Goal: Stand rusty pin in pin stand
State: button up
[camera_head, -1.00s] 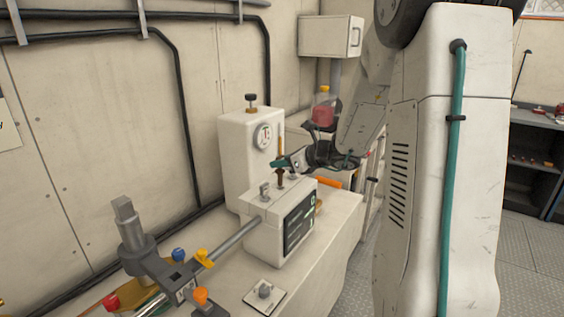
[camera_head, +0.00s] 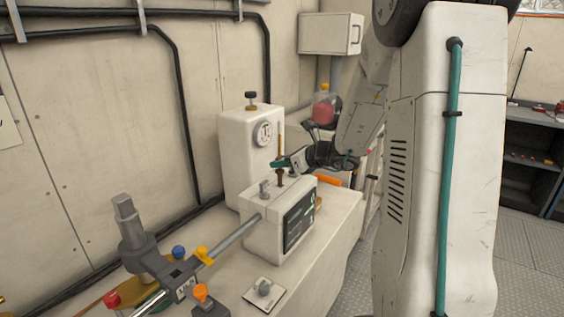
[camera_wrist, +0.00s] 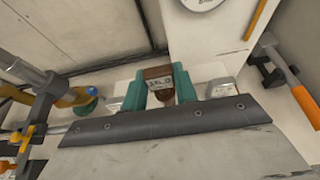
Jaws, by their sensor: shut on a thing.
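My gripper (camera_head: 281,163), with teal fingertips, is shut on the rusty pin (camera_head: 280,175), a brown upright piece. The pin hangs down from the fingers over the top of a white box (camera_head: 262,237) with a dark display. I cannot tell whether its lower end touches the box top. In the wrist view the rusty pin (camera_wrist: 158,76), with a small marked label, sits between the teal fingers (camera_wrist: 160,88). Small metal pieces (camera_head: 265,188) stand on the box top on both sides of the pin. I cannot tell for certain which part is the pin stand.
A tall white housing with a dial (camera_head: 245,150) stands behind the box. A grey clamp with coloured knobs (camera_head: 150,262) and a rod lies at front left. A small plate with a knob (camera_head: 264,291) lies at the bench front.

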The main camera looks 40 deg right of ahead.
aim_at(282, 173)
jog(key=shift+f, duration=2.2)
dwell(1.1)
jog(key=o, duration=1.1)
jog(key=v, duration=0.8)
